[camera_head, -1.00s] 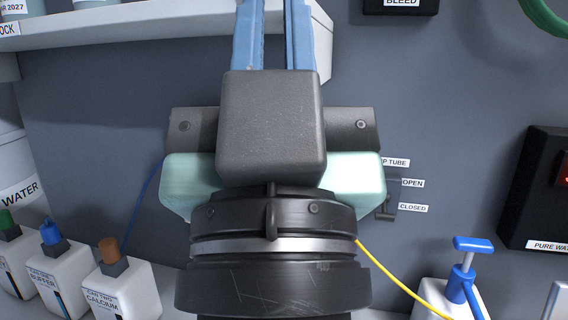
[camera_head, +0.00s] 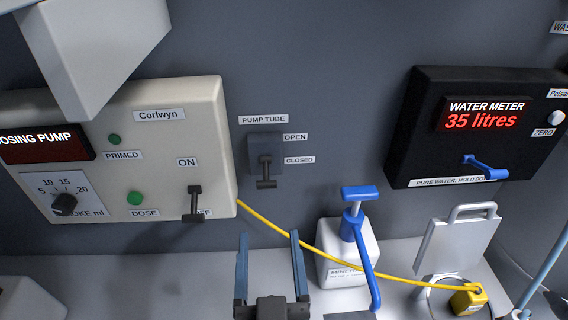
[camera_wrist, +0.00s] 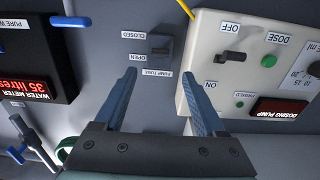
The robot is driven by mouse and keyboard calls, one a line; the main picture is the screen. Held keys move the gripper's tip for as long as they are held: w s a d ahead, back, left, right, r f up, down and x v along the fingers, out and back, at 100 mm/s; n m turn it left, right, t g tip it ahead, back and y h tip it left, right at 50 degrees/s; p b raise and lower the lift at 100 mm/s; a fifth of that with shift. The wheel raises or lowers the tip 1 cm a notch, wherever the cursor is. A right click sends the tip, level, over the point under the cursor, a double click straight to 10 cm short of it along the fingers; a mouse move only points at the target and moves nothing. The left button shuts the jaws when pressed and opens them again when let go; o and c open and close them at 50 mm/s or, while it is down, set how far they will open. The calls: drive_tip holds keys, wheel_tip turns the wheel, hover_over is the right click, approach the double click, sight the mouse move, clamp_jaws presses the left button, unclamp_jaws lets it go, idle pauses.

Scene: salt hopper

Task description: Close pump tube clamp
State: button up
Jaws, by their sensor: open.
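The pump tube clamp (camera_head: 265,152) is a small grey plate with a dark T-shaped lever (camera_head: 266,176), on the wall under the PUMP TUBE label. OPEN and CLOSED labels are to its right. In the head view the lever sticks out low, past the CLOSED label; in the wrist view its handle (camera_wrist: 160,50) appears nearer the OPEN label, so I cannot tell its setting. My gripper (camera_head: 269,236) is open and empty, below the clamp in the head view. In the wrist view the blue fingers (camera_wrist: 158,72) point toward the clamp, apart from it.
The dosing pump (camera_head: 150,140) with its lever switch (camera_head: 195,203) is close to the clamp's left. The black water meter (camera_head: 470,140) is to the right. A white pump bottle (camera_head: 345,250) and a yellow tube (camera_head: 320,254) lie below right. The wall between clamp and meter is clear.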

sight(266, 181)
drive_tip(key=w+p, duration=0.4)
drive_tip(key=w, duration=0.8)
drive_tip(key=shift+w, duration=0.3)
drive_tip(key=shift+c, duration=0.3)
drive_tip(key=shift+f, duration=0.1)
clamp_jaws()
